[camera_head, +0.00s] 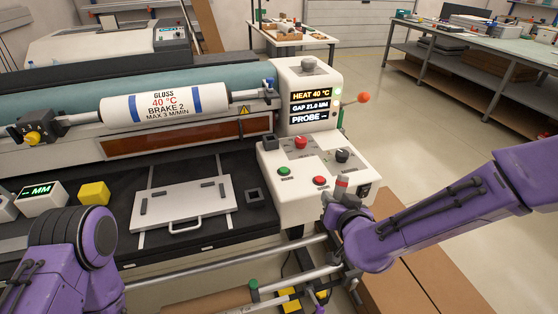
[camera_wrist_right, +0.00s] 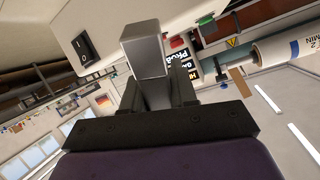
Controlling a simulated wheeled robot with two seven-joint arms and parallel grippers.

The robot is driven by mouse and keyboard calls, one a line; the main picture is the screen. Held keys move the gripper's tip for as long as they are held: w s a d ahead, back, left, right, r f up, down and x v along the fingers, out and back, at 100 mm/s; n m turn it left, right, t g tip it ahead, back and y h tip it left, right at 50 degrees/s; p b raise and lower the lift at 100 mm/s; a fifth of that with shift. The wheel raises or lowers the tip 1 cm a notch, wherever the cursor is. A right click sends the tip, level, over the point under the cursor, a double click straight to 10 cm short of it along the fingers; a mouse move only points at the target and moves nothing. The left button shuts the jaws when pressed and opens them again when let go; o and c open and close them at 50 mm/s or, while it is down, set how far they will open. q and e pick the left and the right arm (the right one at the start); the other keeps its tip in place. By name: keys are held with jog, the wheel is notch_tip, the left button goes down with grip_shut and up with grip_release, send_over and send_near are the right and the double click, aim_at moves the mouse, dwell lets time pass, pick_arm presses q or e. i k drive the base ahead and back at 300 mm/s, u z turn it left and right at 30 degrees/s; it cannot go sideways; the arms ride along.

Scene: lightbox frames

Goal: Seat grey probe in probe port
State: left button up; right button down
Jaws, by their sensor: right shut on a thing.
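My right gripper (camera_head: 342,198) is shut on the grey probe (camera_head: 341,184), in front of the console's right front corner. The probe stands roughly upright and shows a reddish band in the head view. In the right wrist view its grey block-like end (camera_wrist_right: 144,57) stands out beyond my right gripper (camera_wrist_right: 155,98). The probe appears apart from the white console (camera_head: 290,205). The console's display (camera_head: 310,107) reads HEAT 40 °C, GAP 21.0 MM and PROBE with a dash. I cannot identify the probe port for certain. My left arm is at lower left, its gripper out of view.
A black rocker switch (camera_wrist_right: 83,45) is close by in the wrist view. A white plate (camera_head: 183,203), a yellow block (camera_head: 94,193) and a dark square socket (camera_head: 254,196) lie left.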

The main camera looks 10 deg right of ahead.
aim_at(71, 155)
jog(key=k, duration=0.95)
jog(key=u, duration=0.9)
jog(key=i, duration=0.7)
jog(key=u, duration=0.7)
jog(key=i, duration=0.85)
jog(key=z, duration=0.85)
jog(key=i, duration=0.55)
jog(key=z, duration=0.55)
